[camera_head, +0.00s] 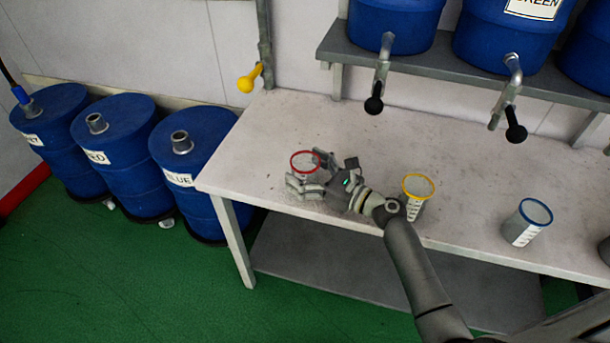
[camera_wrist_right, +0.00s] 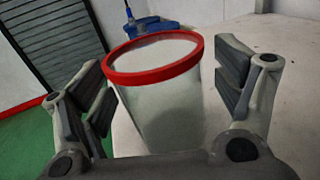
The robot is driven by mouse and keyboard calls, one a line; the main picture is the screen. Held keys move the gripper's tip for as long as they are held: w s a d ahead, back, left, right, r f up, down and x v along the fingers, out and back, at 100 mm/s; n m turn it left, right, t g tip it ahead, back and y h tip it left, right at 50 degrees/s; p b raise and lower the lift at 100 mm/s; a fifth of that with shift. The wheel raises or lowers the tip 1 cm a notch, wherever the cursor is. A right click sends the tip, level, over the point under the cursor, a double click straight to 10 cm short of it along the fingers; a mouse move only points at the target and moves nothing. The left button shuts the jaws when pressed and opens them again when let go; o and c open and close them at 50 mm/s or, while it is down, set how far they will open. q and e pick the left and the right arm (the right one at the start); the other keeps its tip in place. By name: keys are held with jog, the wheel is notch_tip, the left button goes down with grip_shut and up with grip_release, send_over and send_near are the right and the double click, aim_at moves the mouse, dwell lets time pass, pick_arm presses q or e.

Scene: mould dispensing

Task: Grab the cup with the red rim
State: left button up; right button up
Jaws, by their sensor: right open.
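The cup with the red rim (camera_head: 304,162) stands upright on the table, near its left end. In the right wrist view the clear cup (camera_wrist_right: 165,105) stands between my open fingers, its red rim facing me. My right gripper (camera_head: 312,173) is open around the cup, one finger on each side. In the wrist view the right gripper (camera_wrist_right: 165,92) shows a gap beside the cup at the right finger; whether the left finger touches it I cannot tell. Part of the cup is hidden by the gripper in the head view. My left gripper is not in view.
On the table (camera_head: 262,135), a yellow-rimmed cup (camera_head: 418,187) stands close to my right wrist, and a blue-rimmed cup (camera_head: 532,222) is farther right. Blue barrels (camera_head: 120,150) stand on the floor at left. Taps hang from the shelf (camera_head: 450,71) above the table's back.

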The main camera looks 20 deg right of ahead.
jog(key=c, duration=1)
jog(key=shift+r, duration=0.1)
